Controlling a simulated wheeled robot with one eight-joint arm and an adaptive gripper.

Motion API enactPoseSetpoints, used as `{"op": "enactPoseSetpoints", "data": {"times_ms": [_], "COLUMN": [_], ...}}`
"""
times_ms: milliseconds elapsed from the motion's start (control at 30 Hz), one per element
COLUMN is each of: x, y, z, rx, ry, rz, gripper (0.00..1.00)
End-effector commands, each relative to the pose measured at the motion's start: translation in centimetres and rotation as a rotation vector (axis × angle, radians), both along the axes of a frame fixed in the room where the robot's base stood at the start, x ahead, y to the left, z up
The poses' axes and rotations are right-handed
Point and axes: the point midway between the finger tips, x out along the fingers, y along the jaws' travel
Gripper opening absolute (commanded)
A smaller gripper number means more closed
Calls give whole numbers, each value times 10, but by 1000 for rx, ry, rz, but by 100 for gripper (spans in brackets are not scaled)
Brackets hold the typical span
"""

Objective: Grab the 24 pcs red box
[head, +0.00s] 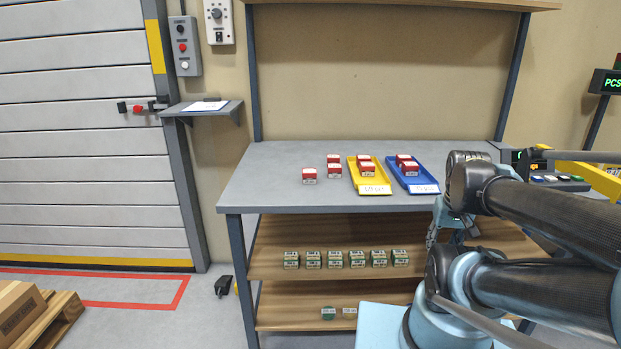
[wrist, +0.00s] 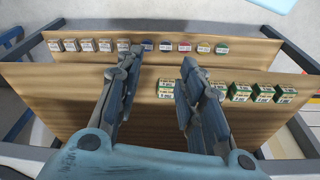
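Several small red-and-white boxes stand on the grey tabletop (head: 265,190) in the head view. One red box (head: 309,175) stands alone at the left, with a pair of red boxes (head: 334,171) to its right. More red boxes (head: 367,169) sit in the yellow tray (head: 382,188), and others (head: 410,168) in the blue tray (head: 429,180). Their piece counts are too small to read. My gripper (wrist: 158,68) is open and empty in the wrist view, its fingers spread above a wooden shelf. No red-and-white box like those on the tabletop is clearly seen between them.
Green-and-white boxes (head: 334,259) line the wooden shelf below the tabletop. The wrist view shows green boxes (wrist: 239,91) beside my right finger and a row of small boxes (wrist: 104,45) beyond. The tabletop's left part is clear. My arm covers the right side.

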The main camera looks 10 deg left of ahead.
Motion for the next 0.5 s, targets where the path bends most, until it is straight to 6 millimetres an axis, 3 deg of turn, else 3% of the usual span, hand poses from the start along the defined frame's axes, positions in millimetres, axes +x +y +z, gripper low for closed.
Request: {"op": "enactPoseSetpoints", "data": {"times_ms": [33, 100, 167, 500], "x": [-4, -6, -1, 67], "y": [0, 2, 6, 62], "z": [3, 9, 16, 97], "rx": [1, 1, 4, 41], "ry": [-6, -11, -10, 1], "rz": [3, 22, 54, 483], "gripper": [51, 65, 65, 65]}}
